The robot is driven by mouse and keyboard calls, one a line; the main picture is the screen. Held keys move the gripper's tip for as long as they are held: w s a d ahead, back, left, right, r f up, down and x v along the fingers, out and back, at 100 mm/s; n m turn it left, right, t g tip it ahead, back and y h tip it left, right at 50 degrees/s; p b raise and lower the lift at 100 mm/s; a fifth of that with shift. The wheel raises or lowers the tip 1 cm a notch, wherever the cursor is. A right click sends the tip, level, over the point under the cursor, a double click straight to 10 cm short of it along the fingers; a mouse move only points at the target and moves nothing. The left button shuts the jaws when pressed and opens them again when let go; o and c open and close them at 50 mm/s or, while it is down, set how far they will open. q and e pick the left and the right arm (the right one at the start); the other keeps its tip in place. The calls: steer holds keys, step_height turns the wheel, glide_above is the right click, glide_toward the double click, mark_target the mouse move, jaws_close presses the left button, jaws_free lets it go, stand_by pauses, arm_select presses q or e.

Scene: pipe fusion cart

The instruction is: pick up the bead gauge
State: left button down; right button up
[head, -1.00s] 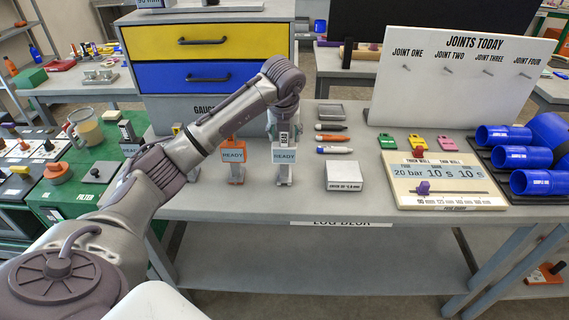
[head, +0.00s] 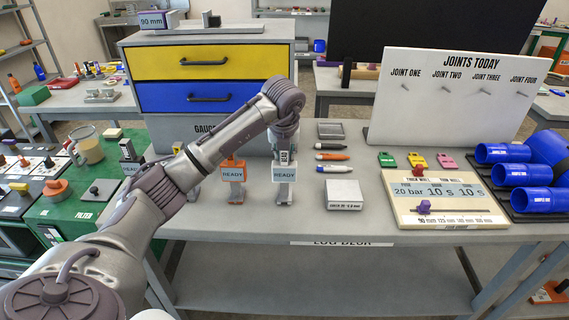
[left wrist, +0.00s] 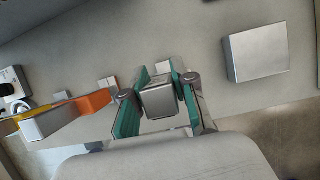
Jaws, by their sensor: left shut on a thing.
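The bead gauge (head: 285,157), a small grey piece lettered BEAD, stands upright at a grey stand with a READY label (head: 284,174) on the bench. My left gripper (head: 284,137) comes down over it from above, largely hidden behind my wrist in the head view. In the left wrist view, my left gripper's teal finger pads (left wrist: 160,96) are shut on the sides of the grey gauge top (left wrist: 161,102). Whether its lower end is clear of the stand cannot be told. My right gripper is not in view.
An orange READY stand (head: 233,182) is close on the left. A white-grey block (head: 345,195), several markers (head: 333,157) and a timing board (head: 447,203) lie to the right. The drawer cabinet (head: 205,78) stands behind. Bare bench lies in front.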

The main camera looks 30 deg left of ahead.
arm_select(q)
steer(key=r, duration=0.1)
steer(key=r+b, duration=0.1)
steer(key=r, duration=0.1)
steer(key=d+r, duration=0.1)
steer(key=shift+w+r, duration=0.25)
steer(key=shift+w, duration=0.15)
steer(key=w+d+r+b, duration=0.1)
steer(key=w+d+r, duration=0.5)
steer(key=d, duration=0.2)
steer(key=shift+w+d+r+b, duration=0.15)
steer(key=shift+w+r+b, duration=0.05)
steer(key=shift+b, duration=0.1)
